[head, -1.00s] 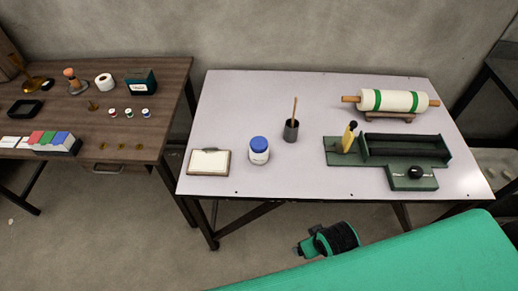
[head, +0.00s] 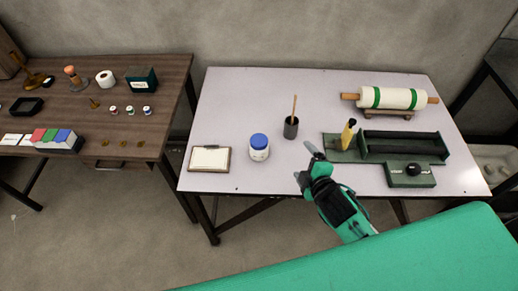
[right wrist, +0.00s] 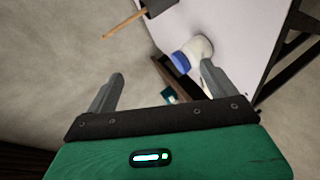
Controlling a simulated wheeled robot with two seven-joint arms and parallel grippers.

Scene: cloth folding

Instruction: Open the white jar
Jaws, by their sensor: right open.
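The white jar (head: 259,153) with its blue lid (head: 259,141) on stands upright on the pale table (head: 230,105), left of the table's middle. It also shows, tilted by the camera, in the right wrist view (right wrist: 203,46), with its blue lid (right wrist: 181,62) toward the left. My right gripper (head: 307,163) is open and empty over the table's front edge, to the right of the jar and apart from it. Its two fingers show spread in the right wrist view (right wrist: 158,85). My left gripper is not in view.
A dark cup with a stick (head: 291,127) stands behind and right of the jar. A clipboard (head: 210,159) lies left of the jar. A green device (head: 405,148) and a white roller (head: 390,98) are on the right. A brown table (head: 150,75) with small items stands at the left.

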